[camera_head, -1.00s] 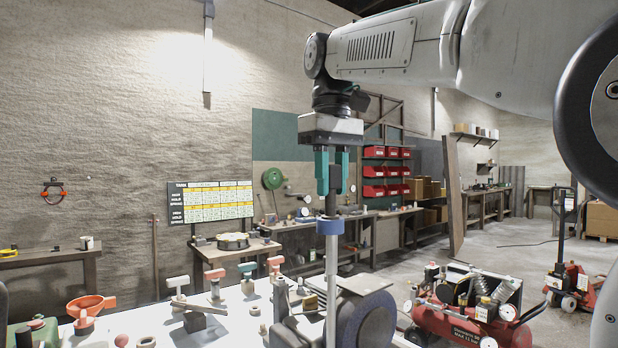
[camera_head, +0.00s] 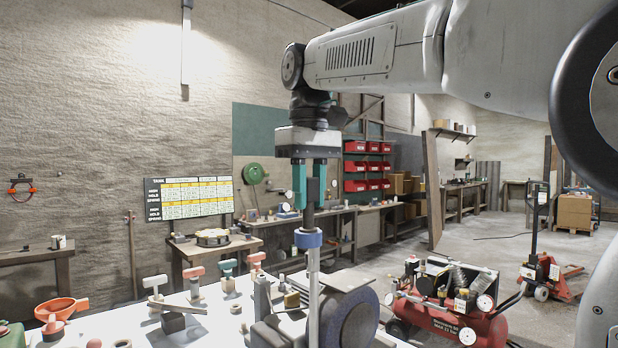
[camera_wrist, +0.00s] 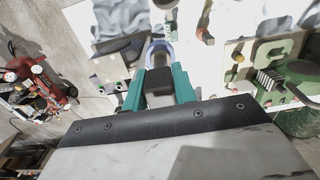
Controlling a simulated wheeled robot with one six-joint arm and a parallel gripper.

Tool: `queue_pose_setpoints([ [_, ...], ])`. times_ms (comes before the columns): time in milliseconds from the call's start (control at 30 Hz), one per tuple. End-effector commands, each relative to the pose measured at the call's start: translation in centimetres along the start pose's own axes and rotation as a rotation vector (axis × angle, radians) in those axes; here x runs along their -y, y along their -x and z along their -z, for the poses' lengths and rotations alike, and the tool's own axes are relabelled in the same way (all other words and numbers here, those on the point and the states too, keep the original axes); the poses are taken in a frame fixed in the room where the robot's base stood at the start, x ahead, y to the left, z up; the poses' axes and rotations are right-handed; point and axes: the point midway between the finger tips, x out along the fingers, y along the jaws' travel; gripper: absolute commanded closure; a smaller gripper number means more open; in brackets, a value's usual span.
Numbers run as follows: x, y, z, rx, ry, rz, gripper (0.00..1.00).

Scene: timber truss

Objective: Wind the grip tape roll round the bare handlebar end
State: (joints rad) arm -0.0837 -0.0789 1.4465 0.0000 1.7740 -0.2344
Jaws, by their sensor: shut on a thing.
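My gripper (camera_head: 309,204) is shut on the dark upper end of an upright rod-like piece. Below the fingers the piece has a blue collar (camera_head: 308,239) and a pale metal shaft (camera_head: 314,290). The shaft hangs in front of the white-topped table, and I cannot tell whether its lower end touches anything. In the wrist view, the teal fingers (camera_wrist: 160,88) flank the dark part, with the blue collar (camera_wrist: 160,50) beyond them. I cannot pick out for certain a grip tape roll or a bare handlebar end.
A dark round wheel (camera_head: 354,322) stands close behind the shaft. T-handled pieces and rings crowd the table, with an orange funnel (camera_head: 60,308) at left. A red compressor (camera_head: 440,308) and a pallet truck (camera_head: 540,265) stand at right. Floor beyond is open.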

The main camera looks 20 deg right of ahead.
Motion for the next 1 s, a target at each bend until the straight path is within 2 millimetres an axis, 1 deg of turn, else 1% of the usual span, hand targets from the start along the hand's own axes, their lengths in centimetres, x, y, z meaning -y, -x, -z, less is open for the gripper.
queue_pose_setpoints([
  [300, 0.0, -3.2, -0.1, 0.002, 0.000, 0.000, 1.00],
  [500, 0.0, -5.0, 0.0, 0.000, 0.000, 0.000, 1.00],
  [700, 0.0, -6.0, 0.0, 0.000, 0.000, 0.000, 1.00],
  [1000, 0.0, -6.2, 0.0, -0.001, 0.000, 0.000, 1.00],
])
